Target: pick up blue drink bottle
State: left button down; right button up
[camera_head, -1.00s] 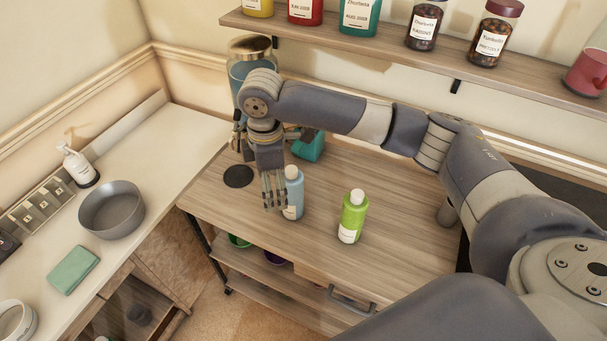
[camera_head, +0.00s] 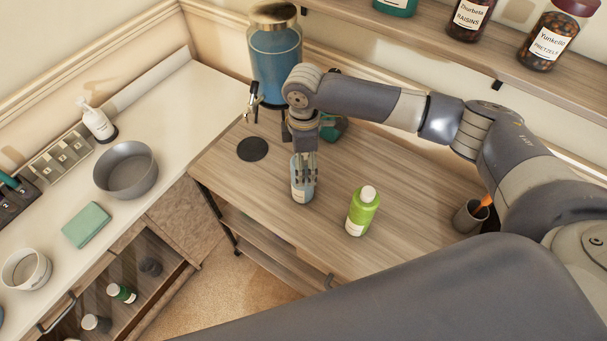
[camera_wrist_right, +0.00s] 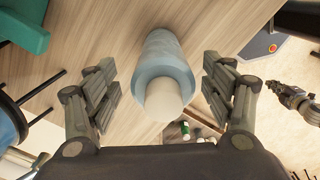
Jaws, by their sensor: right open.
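The light-blue drink bottle (camera_head: 302,188) with a white cap stands on the wooden table in the head view. My right gripper (camera_head: 306,178) comes down over it from above, and its fingers partly hide the bottle. In the right wrist view, the blue bottle (camera_wrist_right: 165,62) lies between the spread fingers of the right gripper (camera_wrist_right: 165,88), with a visible gap on each side. The right gripper is open. What looks like my left gripper (camera_wrist_right: 294,97) shows at the right edge of the wrist view, too small to read.
A green bottle (camera_head: 362,211) stands to the right of the blue one. A large blue jar (camera_head: 275,60) and a teal object (camera_head: 332,126) are behind the gripper. A cup (camera_head: 469,217) stands at the table's right. A wall shelf (camera_head: 440,55) holds jars above.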

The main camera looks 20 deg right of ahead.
notch_tip(320, 180, down, 3)
jog(key=shift+a+f+p, duration=0.15)
jog(key=shift+f+p, duration=0.05)
jog(key=shift+p, duration=0.15)
jog(key=shift+s, duration=0.1)
jog(key=c, duration=1.4)
pick_arm(q)
jog(key=shift+w+d+r, duration=0.6)
jog(key=shift+r, duration=0.1)
pick_arm(e)
jog(key=shift+r, duration=0.1)
jog(key=shift+c, duration=0.8)
pick_arm(q)
jog(key=shift+f, duration=0.1)
pick_arm(e)
jog(key=shift+r, duration=0.15)
